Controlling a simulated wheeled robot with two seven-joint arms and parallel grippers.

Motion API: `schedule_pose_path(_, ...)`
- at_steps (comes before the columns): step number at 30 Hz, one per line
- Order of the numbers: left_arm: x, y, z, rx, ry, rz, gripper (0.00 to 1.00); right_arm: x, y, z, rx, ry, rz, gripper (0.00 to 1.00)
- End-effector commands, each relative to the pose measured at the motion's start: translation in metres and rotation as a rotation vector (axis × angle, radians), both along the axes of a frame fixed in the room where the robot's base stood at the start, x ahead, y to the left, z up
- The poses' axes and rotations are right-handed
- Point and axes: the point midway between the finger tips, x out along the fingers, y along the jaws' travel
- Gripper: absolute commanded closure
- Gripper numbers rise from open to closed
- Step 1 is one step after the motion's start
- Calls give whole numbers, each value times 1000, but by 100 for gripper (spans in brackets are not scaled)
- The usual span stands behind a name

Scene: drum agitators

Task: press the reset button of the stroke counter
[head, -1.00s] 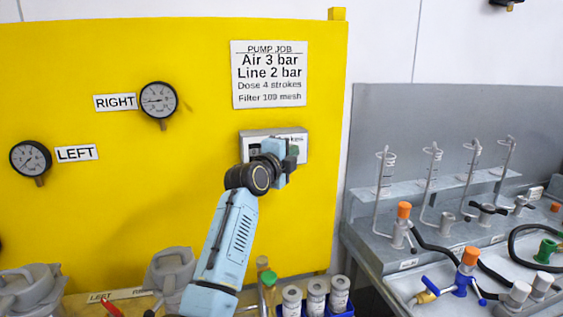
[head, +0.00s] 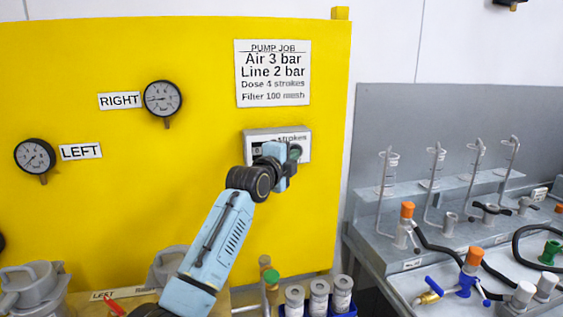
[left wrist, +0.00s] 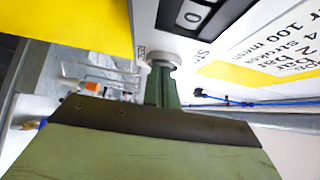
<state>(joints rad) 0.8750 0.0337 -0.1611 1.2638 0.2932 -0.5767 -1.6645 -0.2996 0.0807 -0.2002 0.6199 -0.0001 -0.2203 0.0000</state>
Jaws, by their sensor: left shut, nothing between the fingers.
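The stroke counter (head: 303,145) is a pale box marked "strokes" on the yellow panel, below the pump job sign. In the left wrist view, part of the counter (left wrist: 163,42) shows with a black display window (left wrist: 192,15) reading 0. My left gripper (head: 294,154) is at the counter's right half and covers part of its face. Its green fingers (left wrist: 164,86) are shut and empty. Their tips meet a round grey rim (left wrist: 164,58) on the counter's face, which looks like the reset button. I cannot tell whether they touch or press it.
The pump job sign (head: 272,73) and two gauges, right (head: 162,98) and left (head: 34,156), are on the yellow panel (head: 200,40). Several bottles in a blue rack (head: 345,309) stand below. A grey bench (head: 380,245) with valves and hoses is at the right.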

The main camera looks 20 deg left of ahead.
Motion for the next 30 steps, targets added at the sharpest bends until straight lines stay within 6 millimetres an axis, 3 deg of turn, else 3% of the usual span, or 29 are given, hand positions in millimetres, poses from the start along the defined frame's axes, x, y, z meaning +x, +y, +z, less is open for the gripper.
schedule_pose_path(4,-18,-35,13,0,-12,-27,100,1,0,24,0,-1,0,33)
schedule_pose_path(7,-32,-29,9,0,-17,-25,100,0,1,15,1,-1,0,33)
schedule_pose_path(21,-98,-12,12,-2,-19,-27,100,1,1,5,0,-2,0,33)
schedule_pose_path(30,-114,-9,13,-3,-18,-29,100,1,1,3,0,-1,-1,33)
